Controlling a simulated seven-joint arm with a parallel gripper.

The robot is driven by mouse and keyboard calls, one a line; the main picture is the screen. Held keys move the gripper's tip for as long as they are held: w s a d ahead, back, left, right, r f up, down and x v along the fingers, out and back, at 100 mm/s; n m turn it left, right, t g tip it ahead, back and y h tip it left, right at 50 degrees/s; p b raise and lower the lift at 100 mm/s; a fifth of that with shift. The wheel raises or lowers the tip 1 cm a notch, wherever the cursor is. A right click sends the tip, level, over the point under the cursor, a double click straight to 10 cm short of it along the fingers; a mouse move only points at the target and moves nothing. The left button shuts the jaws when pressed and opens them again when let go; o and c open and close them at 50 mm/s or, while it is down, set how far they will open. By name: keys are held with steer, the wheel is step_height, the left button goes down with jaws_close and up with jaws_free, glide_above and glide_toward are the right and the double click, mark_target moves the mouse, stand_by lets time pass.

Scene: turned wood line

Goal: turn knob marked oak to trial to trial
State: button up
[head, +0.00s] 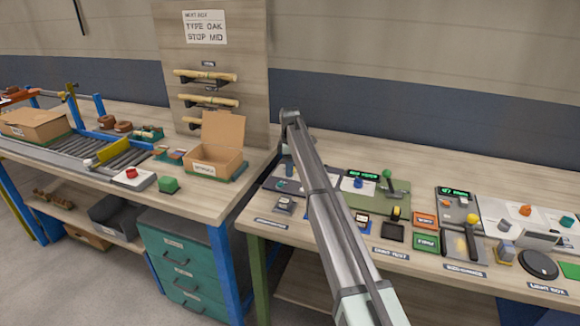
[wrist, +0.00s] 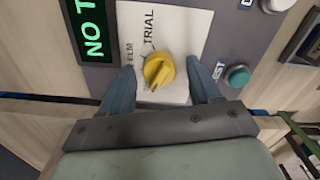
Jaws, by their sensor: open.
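In the wrist view a round yellow knob (wrist: 158,72) with a raised ridge sits on a white plate (wrist: 187,30) printed TRIAL and ELM. The ridge runs slantwise, from upper right to lower left. I cannot tell which end is the pointer, and no OAK mark is readable. My gripper (wrist: 161,68) is open, with one blue-grey finger on each side of the knob and a visible gap to both. In the head view my arm hides the yellow knob, and the gripper end is small at the left of the bench panel (head: 272,184).
Beside the knob are a green display (wrist: 94,30) beginning NO T and a teal button (wrist: 237,76). The head view shows a blue knob (head: 358,183), a green-topped lever (head: 388,175) and other controls to the right. An open cardboard box (head: 215,160) stands on the left bench.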

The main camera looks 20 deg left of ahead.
steer(key=c, duration=1)
steer(key=shift+c, duration=0.2)
